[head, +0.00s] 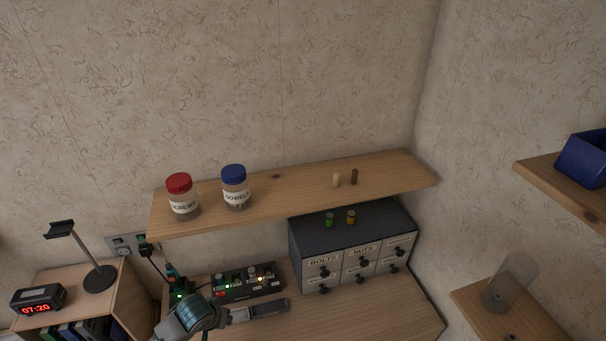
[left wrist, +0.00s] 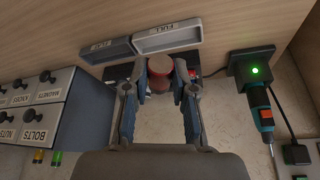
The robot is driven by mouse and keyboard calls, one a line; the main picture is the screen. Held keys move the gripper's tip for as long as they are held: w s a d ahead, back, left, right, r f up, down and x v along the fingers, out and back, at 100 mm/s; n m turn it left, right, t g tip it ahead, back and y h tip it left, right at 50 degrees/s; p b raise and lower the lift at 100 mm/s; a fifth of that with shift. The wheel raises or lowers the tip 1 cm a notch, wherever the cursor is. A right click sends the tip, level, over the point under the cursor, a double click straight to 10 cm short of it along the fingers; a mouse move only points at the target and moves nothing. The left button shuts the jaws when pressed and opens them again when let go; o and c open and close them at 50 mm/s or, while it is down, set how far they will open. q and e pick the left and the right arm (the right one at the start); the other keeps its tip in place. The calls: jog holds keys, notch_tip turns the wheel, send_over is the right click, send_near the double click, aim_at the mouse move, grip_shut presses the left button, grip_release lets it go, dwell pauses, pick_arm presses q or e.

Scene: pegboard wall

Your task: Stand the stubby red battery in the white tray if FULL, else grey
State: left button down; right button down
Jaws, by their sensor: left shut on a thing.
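My left gripper (left wrist: 160,78) is shut on a stubby red battery (left wrist: 159,67) in the left wrist view. The battery's round end faces the camera; whether its far end still touches the charger is unclear. In the head view my left wrist covers the fingers and the battery. The dark charger (head: 247,283) holds other cells and shows green and yellow lights. The white tray (left wrist: 167,37), labelled FULL, lies beyond the fingertips, beside the darker grey tray (left wrist: 108,50). The grey tray also shows in the head view (head: 270,308). My right gripper is out of view.
A screwdriver (left wrist: 265,117) stands by a black block with a green light (left wrist: 253,70). A drawer cabinet (head: 352,246) stands right of the charger. A shelf (head: 290,188) with jars hangs above. The bench right of the trays is clear.

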pick_arm(q)
jog(key=w+d+r, duration=0.1)
jog(key=d+r, duration=0.4)
jog(key=shift+w+n, duration=0.25)
jog(key=shift+n, duration=0.05)
jog(key=shift+a, duration=0.1)
